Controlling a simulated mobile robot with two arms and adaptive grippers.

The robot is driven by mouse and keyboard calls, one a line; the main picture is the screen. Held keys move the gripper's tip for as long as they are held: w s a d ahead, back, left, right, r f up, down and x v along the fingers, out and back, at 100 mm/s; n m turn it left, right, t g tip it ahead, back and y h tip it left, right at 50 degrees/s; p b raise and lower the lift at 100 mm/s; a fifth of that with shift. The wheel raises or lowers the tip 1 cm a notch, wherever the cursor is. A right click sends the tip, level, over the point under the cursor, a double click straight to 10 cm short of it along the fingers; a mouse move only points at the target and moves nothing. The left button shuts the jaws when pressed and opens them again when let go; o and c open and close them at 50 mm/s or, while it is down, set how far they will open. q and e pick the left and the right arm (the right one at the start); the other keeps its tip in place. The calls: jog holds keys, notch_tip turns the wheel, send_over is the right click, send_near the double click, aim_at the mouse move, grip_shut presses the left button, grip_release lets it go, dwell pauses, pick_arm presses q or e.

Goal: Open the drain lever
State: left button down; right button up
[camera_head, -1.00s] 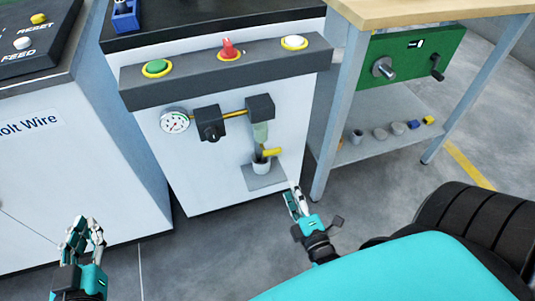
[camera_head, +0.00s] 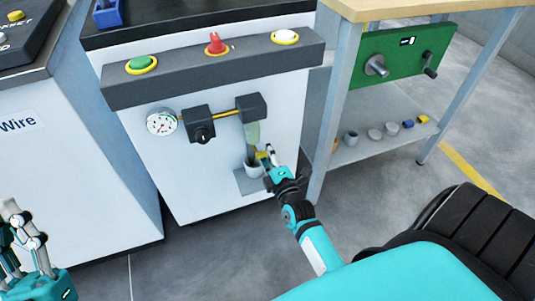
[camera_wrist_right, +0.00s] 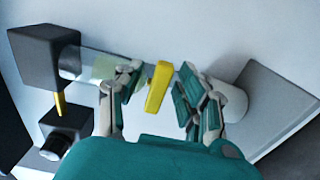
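The drain lever is a small yellow bar (camera_wrist_right: 159,87) below the clear filter bowl (camera_wrist_right: 96,66). In the right wrist view it stands between the fingers of my right gripper (camera_wrist_right: 158,92), which is open, with a gap on both sides of the lever. In the head view my right gripper (camera_head: 268,162) is at the lever and covers most of it; the clear bowl (camera_head: 253,133) shows above. A pale cup (camera_wrist_right: 230,102) is below the lever, beside the right-hand finger. My left gripper (camera_head: 22,248) is at the lower left edge, away from the machine and partly cut off, fingers apart.
The dark filter block (camera_head: 251,106), regulator (camera_head: 199,125) and gauge (camera_head: 161,123) are on the white panel. A grey shelf (camera_head: 244,184) holds the cup. A table leg (camera_head: 334,110) stands close to the right of my right gripper.

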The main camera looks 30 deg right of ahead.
grip_shut()
dwell(0.3)
